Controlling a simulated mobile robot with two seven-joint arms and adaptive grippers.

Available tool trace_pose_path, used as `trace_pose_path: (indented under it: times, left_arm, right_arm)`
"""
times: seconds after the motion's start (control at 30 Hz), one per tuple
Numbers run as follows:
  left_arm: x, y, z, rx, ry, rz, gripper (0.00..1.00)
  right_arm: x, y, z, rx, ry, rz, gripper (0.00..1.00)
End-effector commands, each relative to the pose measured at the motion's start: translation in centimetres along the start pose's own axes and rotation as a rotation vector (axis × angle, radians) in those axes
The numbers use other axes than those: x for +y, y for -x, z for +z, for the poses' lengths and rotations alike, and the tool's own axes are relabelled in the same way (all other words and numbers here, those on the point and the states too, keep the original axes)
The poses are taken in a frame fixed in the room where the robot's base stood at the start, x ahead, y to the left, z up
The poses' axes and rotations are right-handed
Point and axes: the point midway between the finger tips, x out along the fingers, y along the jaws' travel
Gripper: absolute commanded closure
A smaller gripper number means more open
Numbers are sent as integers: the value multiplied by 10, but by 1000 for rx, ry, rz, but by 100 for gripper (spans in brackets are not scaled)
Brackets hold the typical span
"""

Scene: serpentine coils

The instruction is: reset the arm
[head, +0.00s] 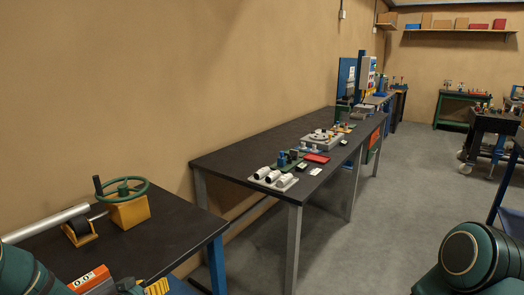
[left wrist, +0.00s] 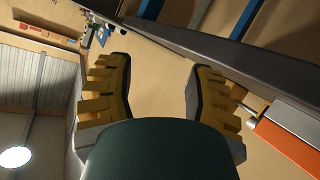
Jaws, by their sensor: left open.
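My left gripper (head: 142,288) shows only in part at the bottom edge of the head view, by the near bench. In the left wrist view, my left gripper (left wrist: 157,88) has two yellow ribbed fingers with dark pads. They stand wide apart with nothing between them. The wrist picture is tilted, with wall and ceiling behind the fingers. A dark green rounded part of mine covers the bottom middle of it. My right arm shows as a green joint at the lower right of the head view; its gripper is out of the picture.
The near dark bench (head: 170,235) carries a green handwheel (head: 124,188) on a yellow block (head: 129,211), a grey tube (head: 45,223) and an orange device reading 0.0 (head: 92,279). A second bench (head: 220,163) holds several small parts. Grey floor (head: 385,200) lies open to the right.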

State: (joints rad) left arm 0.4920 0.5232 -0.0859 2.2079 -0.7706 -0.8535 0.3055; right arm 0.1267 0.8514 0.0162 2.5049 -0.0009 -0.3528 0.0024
Motion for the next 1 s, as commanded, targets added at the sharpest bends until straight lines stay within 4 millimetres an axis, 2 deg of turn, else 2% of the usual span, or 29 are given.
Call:
trace_pose_path:
  times: [0.03, 0.13, 0.23, 0.3, 0.4, 0.5, 0.6, 0.7, 1.0]
  left_arm:
    - [22, -9, 33, -88, 35, -1, 47]
    - [58, -13, 92, -258, 87, -19, 47]
    - [95, -4, 151, -440, 122, -30, 47]
    - [119, 9, 189, -569, 139, -36, 47]
    - [148, 34, 235, -740, 152, -43, 47]
    - [170, 60, 267, -875, 158, -49, 47]
    - [182, 79, 287, -962, 160, -54, 47]
    - [187, 89, 296, -1007, 162, -58, 47]
    - [188, 91, 297, -1014, 163, -58, 47]
  right_arm:
    - [0, 0, 0, 0, -1, 1, 0]
    - [0, 0, 0, 0, -1, 1, 0]
    - [0, 0, 0, 0, -1, 1, 0]
    - [0, 0, 0, 0, -1, 0, 0]
    - [0, 0, 0, 0, -1, 1, 0]
    - [0, 0, 0, 0, -1, 1, 0]
    - [0, 0, 0, 0, -1, 1, 0]
    - [0, 0, 0, 0, -1, 1, 0]
    - [0, 0, 0, 0, -1, 1, 0]
